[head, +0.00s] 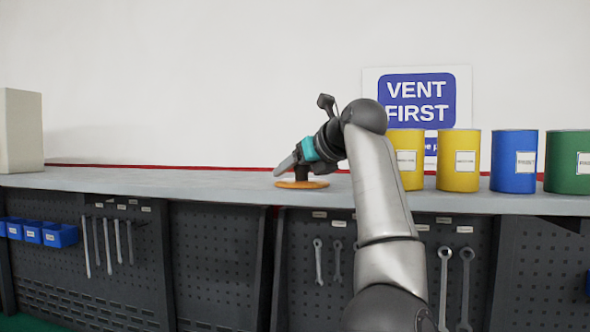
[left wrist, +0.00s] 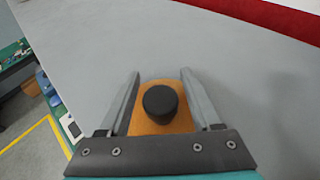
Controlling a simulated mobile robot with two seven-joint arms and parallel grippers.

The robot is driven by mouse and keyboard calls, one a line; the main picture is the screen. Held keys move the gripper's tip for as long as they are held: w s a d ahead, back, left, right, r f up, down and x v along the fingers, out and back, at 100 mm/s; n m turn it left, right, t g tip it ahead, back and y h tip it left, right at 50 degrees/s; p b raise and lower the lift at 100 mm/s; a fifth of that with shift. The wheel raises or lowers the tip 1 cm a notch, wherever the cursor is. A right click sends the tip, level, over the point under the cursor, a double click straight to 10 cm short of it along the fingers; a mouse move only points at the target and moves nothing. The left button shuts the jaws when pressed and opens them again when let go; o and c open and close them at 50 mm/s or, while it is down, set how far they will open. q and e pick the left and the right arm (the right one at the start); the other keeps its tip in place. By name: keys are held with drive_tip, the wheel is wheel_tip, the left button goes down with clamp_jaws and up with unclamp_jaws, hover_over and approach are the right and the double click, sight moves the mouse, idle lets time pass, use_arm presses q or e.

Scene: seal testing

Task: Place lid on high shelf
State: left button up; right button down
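The lid is a flat orange disc with a dark knob. In the head view the lid (head: 302,185) appears to rest flat on the grey shelf (head: 190,183), near its front edge. My left gripper (head: 288,168) is right above it, fingers at the knob. In the left wrist view the lid (left wrist: 147,126) shows between the two fingers of my left gripper (left wrist: 160,85). The fingers stand either side of the black knob, with a visible gap on both sides, so the gripper is open. The fingers hide the lid's sides. My right gripper is not in view.
Yellow drums (head: 459,160), a blue drum (head: 514,161) and a green drum (head: 569,162) stand on the shelf to the right. A beige box (head: 20,131) stands at the far left. The shelf between box and lid is clear. Pegboards with wrenches (head: 318,262) hang below.

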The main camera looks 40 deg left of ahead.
use_arm(q)
drive_tip(key=shift+r, duration=0.2)
drive_tip(key=b+v, duration=0.2)
drive_tip(key=v, duration=1)
